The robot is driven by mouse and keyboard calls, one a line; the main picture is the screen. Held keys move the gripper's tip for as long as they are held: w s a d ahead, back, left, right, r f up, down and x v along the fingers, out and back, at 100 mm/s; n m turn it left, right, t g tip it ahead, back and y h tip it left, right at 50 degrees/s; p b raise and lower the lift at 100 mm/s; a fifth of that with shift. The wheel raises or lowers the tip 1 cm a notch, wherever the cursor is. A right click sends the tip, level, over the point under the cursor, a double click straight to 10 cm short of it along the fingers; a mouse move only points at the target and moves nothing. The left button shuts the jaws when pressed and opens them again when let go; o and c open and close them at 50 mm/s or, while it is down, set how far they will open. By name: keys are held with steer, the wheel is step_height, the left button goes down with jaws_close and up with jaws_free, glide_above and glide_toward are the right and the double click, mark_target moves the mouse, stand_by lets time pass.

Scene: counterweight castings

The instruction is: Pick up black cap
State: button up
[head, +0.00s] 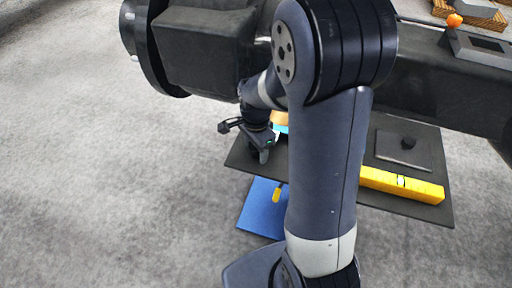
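A small black cap-like piece (409,143) sits on a grey square plate (388,153) on the right part of the dark board. My gripper (262,155) points down over the left part of the dark board (240,157), well to the left of the black piece. Its fingers are small and dark here, so I cannot tell whether they are open or shut. My arm crosses the middle of the view and hides part of the board between the gripper and the plate.
A yellow bar (400,185) lies in front of the plate. A blue sheet (259,212) with a yellow piece (277,192) is at the front left. Large black castings (208,50) stand behind. An orange ball (454,20) is at the back right. Grey floor lies open left.

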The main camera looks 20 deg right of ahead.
steer(key=c, duration=0.7)
